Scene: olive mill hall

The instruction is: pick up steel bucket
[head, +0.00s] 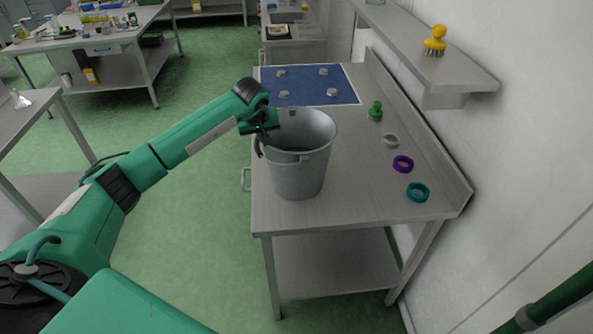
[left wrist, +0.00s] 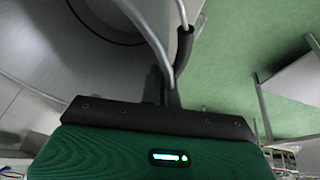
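The steel bucket (head: 300,172) is a grey tapered pail near the front left of the metal table. It looks upright, with its base at the tabletop. My left gripper (head: 262,132) is at the left side of its rim. In the left wrist view, the bucket (left wrist: 45,55) fills the upper left, and its wire handle with a black grip (left wrist: 184,48) crosses at my left fingers (left wrist: 166,88). The fingers are close together and look shut on the handle wire. My right gripper is not in view; only part of my right arm shows at the lower right.
On the metal table (head: 350,185) lie a teal ring (head: 418,192), a purple ring (head: 403,164), a pale ring (head: 391,140), a green brush (head: 375,110) and a blue mat (head: 308,85) with several small pale items. A wall shelf (head: 430,62) holds a yellow brush (head: 435,40).

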